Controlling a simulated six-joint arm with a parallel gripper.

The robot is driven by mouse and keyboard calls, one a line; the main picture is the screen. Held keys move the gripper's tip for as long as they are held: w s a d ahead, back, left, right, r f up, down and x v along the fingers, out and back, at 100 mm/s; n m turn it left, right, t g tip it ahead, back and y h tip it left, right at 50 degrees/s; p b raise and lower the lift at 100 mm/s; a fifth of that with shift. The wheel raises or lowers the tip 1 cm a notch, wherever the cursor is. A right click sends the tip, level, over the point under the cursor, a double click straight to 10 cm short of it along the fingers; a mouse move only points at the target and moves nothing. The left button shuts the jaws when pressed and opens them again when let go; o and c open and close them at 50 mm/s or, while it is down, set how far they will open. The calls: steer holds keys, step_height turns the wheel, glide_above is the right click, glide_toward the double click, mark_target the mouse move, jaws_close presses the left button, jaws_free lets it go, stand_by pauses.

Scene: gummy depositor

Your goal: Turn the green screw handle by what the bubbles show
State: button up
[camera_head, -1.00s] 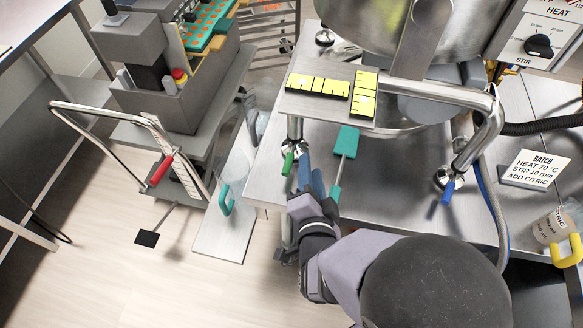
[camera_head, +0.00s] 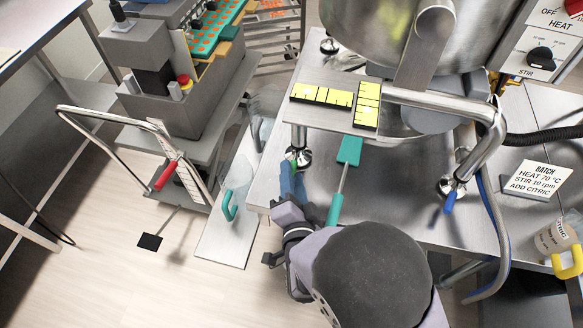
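The green screw handle (camera_head: 291,154) shows as a small patch by the metal levelling foot (camera_head: 303,158) at the front left of the steel kettle stand. My gripper (camera_head: 290,168) is at this handle, its blue fingers over it and hiding most of it. Whether the fingers are closed on it I cannot tell. Two yellow bubble vials lie on the stand's plate: one lengthwise (camera_head: 321,96), one crosswise (camera_head: 367,104). The lengthwise vial has a pale spot left of its middle; the crosswise bubble is too small to read surely. A blue screw handle (camera_head: 450,201) is on the right foot.
A teal-handled spatula (camera_head: 342,180) lies on the steel table (camera_head: 400,190) just right of my gripper. A batch sign (camera_head: 537,178) and a yellow-handled jug (camera_head: 560,240) stand at the right. A clear jug with a teal handle (camera_head: 229,205) is at the left.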

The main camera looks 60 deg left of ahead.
steer(key=shift+x, duration=1)
jaws_close()
steer(key=shift+s, duration=0.15)
